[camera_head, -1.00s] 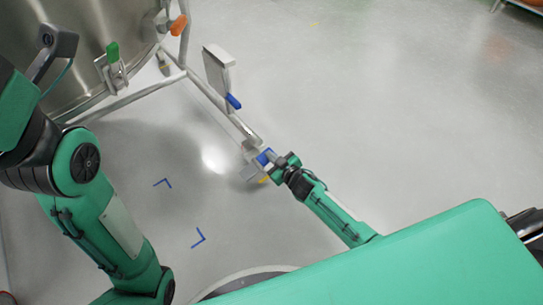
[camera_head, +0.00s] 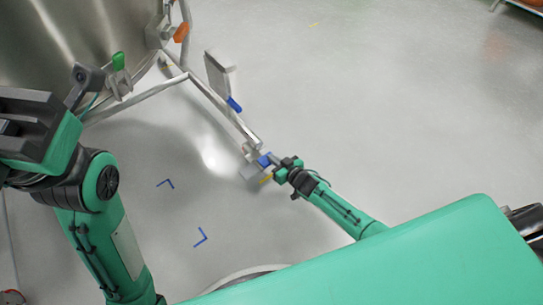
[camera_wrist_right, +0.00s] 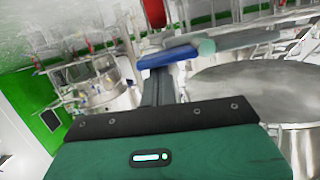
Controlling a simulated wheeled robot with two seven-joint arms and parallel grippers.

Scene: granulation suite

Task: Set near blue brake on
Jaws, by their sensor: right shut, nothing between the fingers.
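The near blue brake (camera_head: 264,160) is a small blue pedal at the caster on the near end of the steel frame leg. My right gripper (camera_head: 279,171) is shut and empty, right beside this pedal; whether they touch I cannot tell. In the right wrist view, the dark shut fingers (camera_wrist_right: 158,88) point at a blue bar (camera_wrist_right: 168,57), which lies across just beyond their tips. My left gripper (camera_head: 84,82) is at the left, in front of the steel vessel; its jaws do not show clearly.
The big steel vessel (camera_head: 60,40) stands on a tubular frame (camera_head: 135,97) at upper left. Another blue lever (camera_head: 234,104) sits further up the leg, with green (camera_head: 119,61) and orange (camera_head: 181,34) handles beyond. Blue corner marks (camera_head: 201,237) lie on the floor. Floor at right is clear.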

